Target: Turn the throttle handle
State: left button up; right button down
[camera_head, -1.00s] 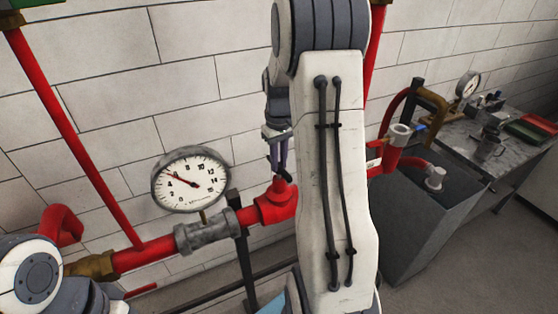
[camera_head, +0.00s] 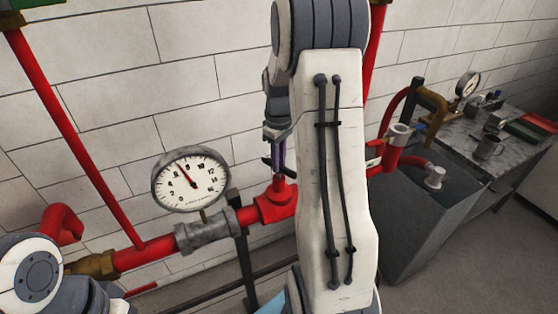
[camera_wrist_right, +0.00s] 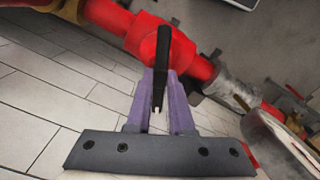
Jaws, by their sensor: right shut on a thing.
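The throttle handle (camera_wrist_right: 163,55) is a slim black lever in front of a red valve body (camera_wrist_right: 148,35) in the right wrist view. My right gripper (camera_wrist_right: 160,88) has its two purple fingers shut on the handle, one on each side. In the head view my right gripper (camera_head: 278,160) points down just above the red valve body (camera_head: 276,203), and my own forearm hides part of this area. The handle is hard to make out there. My left gripper is out of view.
A round pressure gauge (camera_head: 191,179) stands on the pipe left of the valve, its needle pointing up and left. Red pipes (camera_head: 80,130) run along the tiled wall. A dark grey tank (camera_head: 425,215) and a cluttered table (camera_head: 480,152) are at the right.

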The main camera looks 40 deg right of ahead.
jog(key=shift+r, duration=0.1)
jog(key=c, duration=0.8)
grip_release()
notch_tip(320, 180, up, 10)
jog(key=b, duration=0.2)
jog(key=shift+r, duration=0.2)
